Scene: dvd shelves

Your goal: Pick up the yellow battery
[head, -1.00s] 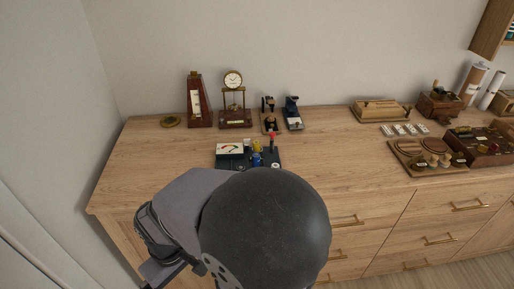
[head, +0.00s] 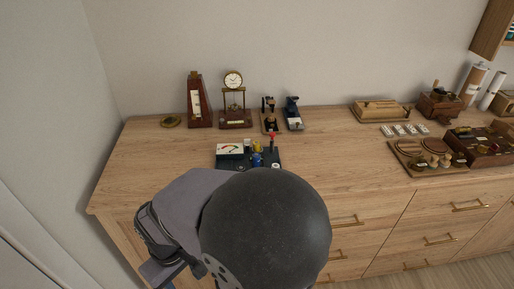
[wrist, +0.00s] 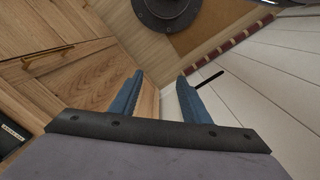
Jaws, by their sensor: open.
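The yellow battery (head: 257,147) is small and stands at the back of a dark tester board (head: 273,158) on the wooden cabinet top, among other small parts. A blue piece (head: 257,160) stands just in front of it. My gripper shows in the wrist view (wrist: 160,84) with two blue fingers spread apart and nothing between them. It points down past the cabinet front toward the floor, well away from the battery. In the head view my arm covers the area in front of the board, and the fingertips cannot be made out.
On the board are a meter (head: 230,152) and a red-topped lever (head: 273,140). Behind stand a metronome (head: 198,100), a clock (head: 234,98) and two small instruments. Wooden trays (head: 425,157) lie at the right. The cabinet top (head: 335,150) is bare between board and trays.

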